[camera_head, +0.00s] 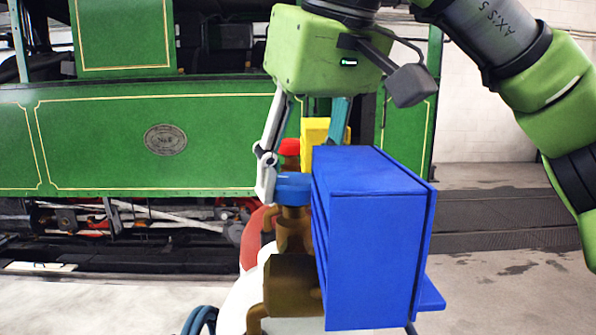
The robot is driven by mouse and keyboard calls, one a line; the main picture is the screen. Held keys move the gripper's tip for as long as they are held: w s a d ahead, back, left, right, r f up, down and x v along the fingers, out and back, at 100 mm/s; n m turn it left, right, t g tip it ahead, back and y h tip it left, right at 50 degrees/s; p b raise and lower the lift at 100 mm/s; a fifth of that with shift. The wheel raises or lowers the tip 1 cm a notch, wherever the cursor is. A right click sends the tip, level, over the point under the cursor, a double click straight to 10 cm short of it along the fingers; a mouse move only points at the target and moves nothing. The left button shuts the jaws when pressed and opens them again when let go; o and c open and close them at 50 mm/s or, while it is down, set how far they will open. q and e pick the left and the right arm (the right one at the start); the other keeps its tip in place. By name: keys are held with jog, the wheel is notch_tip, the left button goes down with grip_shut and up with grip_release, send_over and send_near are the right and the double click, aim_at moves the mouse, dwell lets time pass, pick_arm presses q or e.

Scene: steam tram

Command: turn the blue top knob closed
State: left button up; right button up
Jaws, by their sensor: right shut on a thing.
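The blue top knob (293,190) sits on top of a brown valve body (291,230), left of a large blue box. My right gripper (291,177) comes down from above and is shut on the blue knob. One finger shows against the knob's left side. The other finger passes down behind the blue box and its tip is hidden. My left gripper is not in view.
The large blue box (376,240) stands close at the knob's right. A red knob (289,147) and a yellow block (315,130) are behind. A blue coiled hose (199,320) lies at lower left. A green steam tram (110,140) fills the background.

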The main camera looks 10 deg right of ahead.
jog(key=m+h, duration=0.1)
jog(key=m, duration=0.1)
jog(key=m+h, duration=0.1)
jog(key=m, duration=0.2)
jog(key=shift+a, duration=0.15)
jog(key=shift+a+m+h, duration=0.1)
jog(key=shift+m+h, duration=0.7)
jog(key=shift+m, duration=1.4)
jog(key=shift+g, duration=0.3)
jog(key=o, duration=1.1)
jog(key=shift+v, duration=6)
